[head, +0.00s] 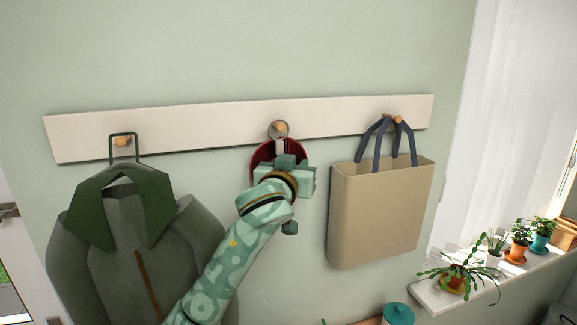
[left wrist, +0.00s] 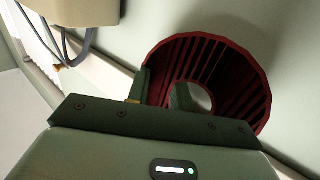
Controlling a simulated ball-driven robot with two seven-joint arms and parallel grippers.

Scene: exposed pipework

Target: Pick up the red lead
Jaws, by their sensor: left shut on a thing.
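The red lead (head: 261,153) hangs at the middle peg of the wall rail, mostly hidden behind my left gripper (head: 284,163) in the head view. A round grey ring (head: 278,130) with a pale strip below it shows at that peg, above the gripper. In the left wrist view the red lead (left wrist: 245,85) is a wide, dark red ribbed ring with a round opening. My left gripper (left wrist: 164,88) has its fingers over the near side of the ring and is shut on it. My right gripper is not in view.
The pale rail (head: 215,125) runs along the green wall. A grey-green coat (head: 185,245) hangs left of the lead, and a beige bag (head: 375,215) with blue handles hangs right. Potted plants (head: 520,240) stand on the sill. A teal jar (head: 398,314) is below.

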